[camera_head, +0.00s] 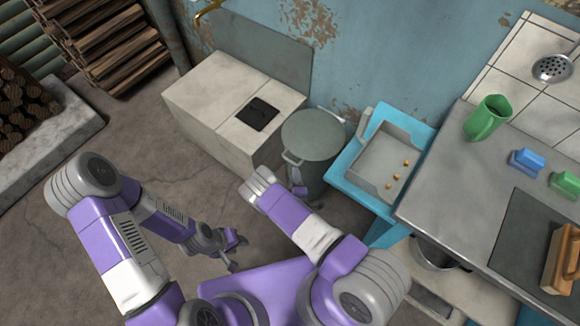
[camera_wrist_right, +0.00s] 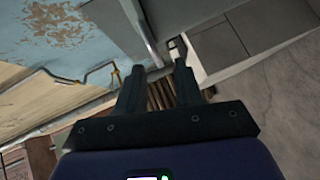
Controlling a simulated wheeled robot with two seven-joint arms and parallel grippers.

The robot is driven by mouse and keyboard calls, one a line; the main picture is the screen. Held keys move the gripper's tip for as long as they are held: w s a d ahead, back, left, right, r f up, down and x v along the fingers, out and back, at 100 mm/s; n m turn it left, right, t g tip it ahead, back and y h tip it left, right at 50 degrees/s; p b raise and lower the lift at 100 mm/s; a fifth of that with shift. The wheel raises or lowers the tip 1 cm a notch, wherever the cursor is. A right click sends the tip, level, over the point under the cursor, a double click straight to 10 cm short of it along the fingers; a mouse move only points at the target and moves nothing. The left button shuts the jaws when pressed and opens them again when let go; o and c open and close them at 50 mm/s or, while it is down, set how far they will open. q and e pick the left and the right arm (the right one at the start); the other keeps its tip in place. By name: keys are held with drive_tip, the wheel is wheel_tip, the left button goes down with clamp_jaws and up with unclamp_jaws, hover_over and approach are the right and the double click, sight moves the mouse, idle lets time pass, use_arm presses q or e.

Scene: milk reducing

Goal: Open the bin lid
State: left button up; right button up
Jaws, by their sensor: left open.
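The bin (camera_head: 311,172) is a round grey-green metal can between the pale block and the blue table. My left gripper (camera_head: 235,252) is open and empty, low over the floor, left of and in front of the bin. My right gripper (camera_wrist_right: 157,75) is open in the right wrist view, its two dark fingers apart with nothing clearly between them. In the head view my right arm reaches beside the bin, and its fingers are not clearly visible.
A pale block (camera_head: 205,95) with a black plate stands left of the bin. A blue table (camera_head: 357,185) with a grey tray (camera_head: 408,128) stands right of it. A grey counter (camera_head: 430,190) holds a green jug (camera_head: 488,118). The floor (camera_head: 60,235) at left is clear.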

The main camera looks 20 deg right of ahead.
sight(290, 161)
drive_tip(key=shift+n+t+y, duration=0.3)
drive_tip(key=shift+n+t, duration=0.1)
drive_tip(key=shift+n, duration=0.2)
drive_tip(key=w+b, duration=0.1)
drive_tip(key=w, duration=0.4)
drive_tip(key=w+b, duration=0.1)
drive_tip(key=w, duration=0.2)
drive_tip(key=shift+d+f+b, duration=0.1)
drive_tip(key=shift+f+b, duration=0.25)
drive_tip(key=shift+c, duration=0.5)
clamp_jaws()
